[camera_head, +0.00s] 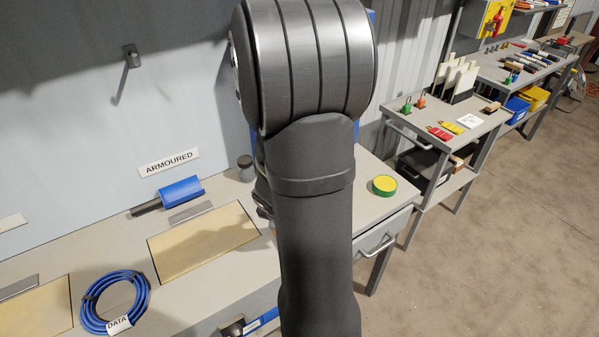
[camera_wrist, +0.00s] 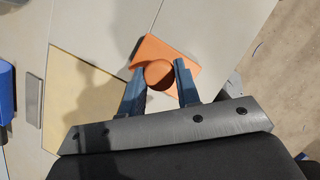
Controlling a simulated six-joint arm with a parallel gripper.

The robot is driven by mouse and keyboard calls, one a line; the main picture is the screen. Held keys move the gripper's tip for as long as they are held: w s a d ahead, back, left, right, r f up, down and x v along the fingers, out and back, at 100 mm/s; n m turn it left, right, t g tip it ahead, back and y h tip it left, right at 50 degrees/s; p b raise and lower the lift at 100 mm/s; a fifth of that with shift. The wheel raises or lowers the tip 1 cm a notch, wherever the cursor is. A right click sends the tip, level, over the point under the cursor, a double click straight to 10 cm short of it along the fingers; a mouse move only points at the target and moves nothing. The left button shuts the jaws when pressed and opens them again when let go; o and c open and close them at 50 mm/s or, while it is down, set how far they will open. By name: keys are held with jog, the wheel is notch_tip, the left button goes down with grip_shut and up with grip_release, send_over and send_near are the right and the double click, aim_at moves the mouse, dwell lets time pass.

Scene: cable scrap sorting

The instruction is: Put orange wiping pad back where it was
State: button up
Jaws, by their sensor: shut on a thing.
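In the wrist view, the orange wiping pad (camera_wrist: 171,50) is a flat orange piece with a round orange knob on top. My gripper (camera_wrist: 160,76) is shut on the knob, with one blue-grey finger on each side of it. The pad is over the pale bench top, beside a tan panel; I cannot tell whether it touches the surface. In the head view my dark arm hides the pad and the gripper.
A tan panel (camera_head: 203,242) lies on the bench near a blue-handled tool (camera_head: 181,193). A blue cable coil (camera_head: 114,303) tagged DATA is at lower left. A green and yellow round tin (camera_head: 384,185) sits on the right part of the bench, near a shelf cart (camera_head: 455,130).

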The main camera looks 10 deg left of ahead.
jog(key=w, duration=1.9)
jog(key=shift+w+a+r, duration=0.1)
jog(key=shift+w+a, duration=0.05)
jog(key=shift+w, duration=0.15)
jog(key=shift+f, duration=0.3)
jog(key=o, duration=1)
jog(key=shift+r, duration=0.1)
jog(key=v, duration=1.7)
jog(key=shift+d+r, duration=0.3)
jog(key=shift+d, duration=0.05)
jog(key=shift+w, duration=0.15)
jog(key=x, duration=1.7)
jog(key=shift+a+f, duration=0.35)
